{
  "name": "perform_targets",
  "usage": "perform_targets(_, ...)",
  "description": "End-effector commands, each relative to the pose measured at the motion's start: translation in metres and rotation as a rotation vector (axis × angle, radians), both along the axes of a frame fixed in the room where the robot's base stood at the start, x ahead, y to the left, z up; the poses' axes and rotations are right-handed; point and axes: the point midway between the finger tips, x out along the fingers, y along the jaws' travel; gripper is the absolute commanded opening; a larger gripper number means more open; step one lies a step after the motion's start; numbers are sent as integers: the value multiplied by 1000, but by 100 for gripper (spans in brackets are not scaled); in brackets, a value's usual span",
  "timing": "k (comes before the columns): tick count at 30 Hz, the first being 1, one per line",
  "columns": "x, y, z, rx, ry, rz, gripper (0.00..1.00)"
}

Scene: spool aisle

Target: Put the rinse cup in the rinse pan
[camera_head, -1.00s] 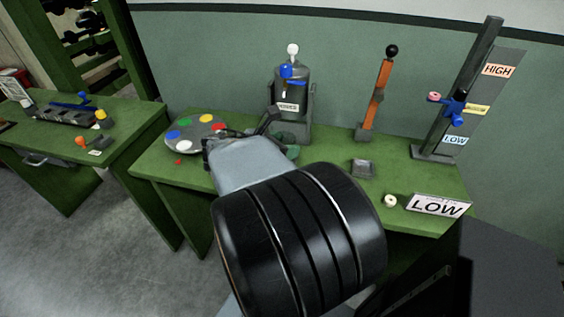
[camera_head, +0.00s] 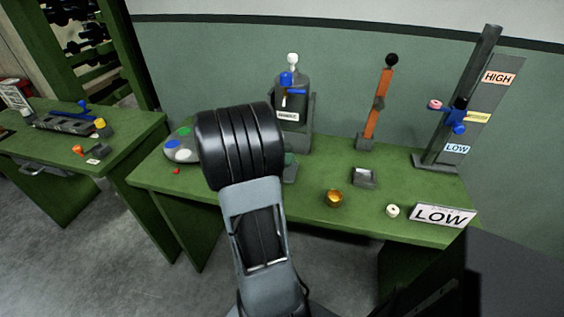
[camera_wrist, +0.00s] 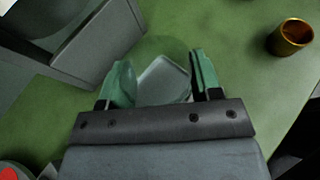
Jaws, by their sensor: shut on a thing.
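In the wrist view the green fingers of my gripper (camera_wrist: 158,85) are shut on a pale, see-through round thing, which looks like the rinse cup (camera_wrist: 150,50). A pale grey four-sided patch shows within it; I cannot tell if it belongs to the cup or lies beneath. In the head view my arm hides most of the gripper and the held thing, just in front of the grey dispenser. A small square grey tray, which looks like the rinse pan (camera_head: 364,178), sits on the green bench to the right, apart from the gripper.
A brass cup (camera_head: 334,198) stands in front of the tray; it also shows in the wrist view (camera_wrist: 290,38). The dispenser (camera_head: 292,100) stands behind my arm. A paint palette (camera_head: 181,150) lies left.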

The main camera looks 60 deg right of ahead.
Motion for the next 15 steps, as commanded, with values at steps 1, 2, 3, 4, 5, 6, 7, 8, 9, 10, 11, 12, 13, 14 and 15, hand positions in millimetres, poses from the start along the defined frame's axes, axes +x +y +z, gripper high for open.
perform_targets(1,1,-1,-2,0,1,0,36)
perform_targets(2,1,-2,-3,0,1,0,36)
perform_targets(3,2,-2,-3,0,1,0,36)
perform_targets(4,2,-2,-4,0,1,0,36)
perform_targets(5,3,-3,-5,0,1,0,36)
perform_targets(6,4,-4,-7,0,1,0,36)
perform_targets(7,5,-5,-10,1,1,-1,36)
perform_targets(8,6,-6,-13,1,2,0,36)
perform_targets(9,5,-6,-18,2,4,1,36)
perform_targets(10,5,-6,-22,2,4,1,36)
perform_targets(11,5,-6,-27,3,3,0,36)
perform_targets(12,5,-6,-32,3,4,0,36)
perform_targets(13,5,-6,-36,2,3,-1,36)
perform_targets(14,5,-6,-38,1,2,0,36)
perform_targets(15,5,-6,-40,1,2,1,36)
